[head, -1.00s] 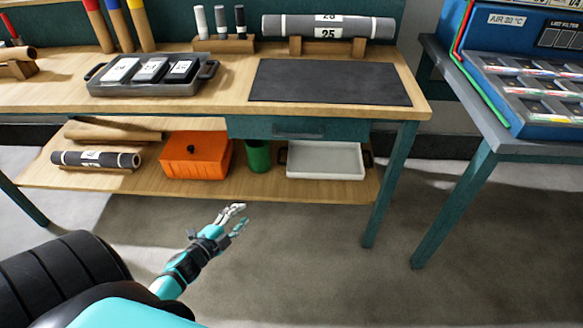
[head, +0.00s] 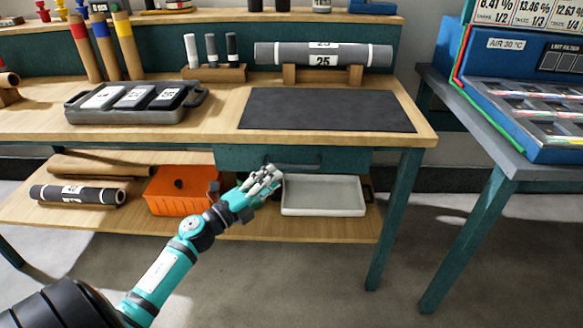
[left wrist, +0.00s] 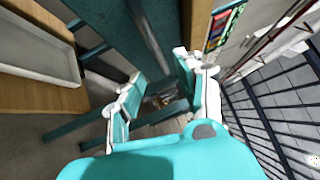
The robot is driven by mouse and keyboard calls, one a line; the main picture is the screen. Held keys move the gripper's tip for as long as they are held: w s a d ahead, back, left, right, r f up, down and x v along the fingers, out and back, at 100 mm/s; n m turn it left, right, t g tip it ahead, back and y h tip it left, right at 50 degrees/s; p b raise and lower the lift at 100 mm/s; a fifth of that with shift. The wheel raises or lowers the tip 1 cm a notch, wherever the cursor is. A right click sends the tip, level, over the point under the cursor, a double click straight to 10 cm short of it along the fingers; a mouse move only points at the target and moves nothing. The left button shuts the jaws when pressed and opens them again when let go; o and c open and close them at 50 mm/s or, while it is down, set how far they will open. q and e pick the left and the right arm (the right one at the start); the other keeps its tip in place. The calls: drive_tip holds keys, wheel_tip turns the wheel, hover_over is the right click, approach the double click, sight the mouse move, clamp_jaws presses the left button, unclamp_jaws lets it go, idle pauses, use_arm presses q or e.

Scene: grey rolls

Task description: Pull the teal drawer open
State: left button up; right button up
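The teal drawer (head: 345,158) sits under the front edge of the wooden bench top and looks shut. Its dark bar handle (head: 300,167) runs across its front. My left gripper (head: 268,178) is at the left end of the handle and hides part of it. In the left wrist view, the two fingers of my left gripper (left wrist: 157,70) are apart. The teal drawer front (left wrist: 108,25) and its dark handle (left wrist: 147,40) show beyond them, the handle running toward the gap. I cannot tell whether the fingers touch the handle. My right gripper is not in view.
On the lower shelf are an orange box (head: 178,192), a white tray (head: 322,196) and grey rolls (head: 77,194). The tray lies just right of and below my left gripper. A bench leg (head: 394,220) stands at the right. The floor in front is clear.

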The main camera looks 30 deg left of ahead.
sight(292, 165)
use_arm(q)
drive_tip(key=x, duration=0.7)
drive_tip(key=shift+w, duration=0.2)
clamp_jaws()
drive_tip(key=shift+f, duration=0.1)
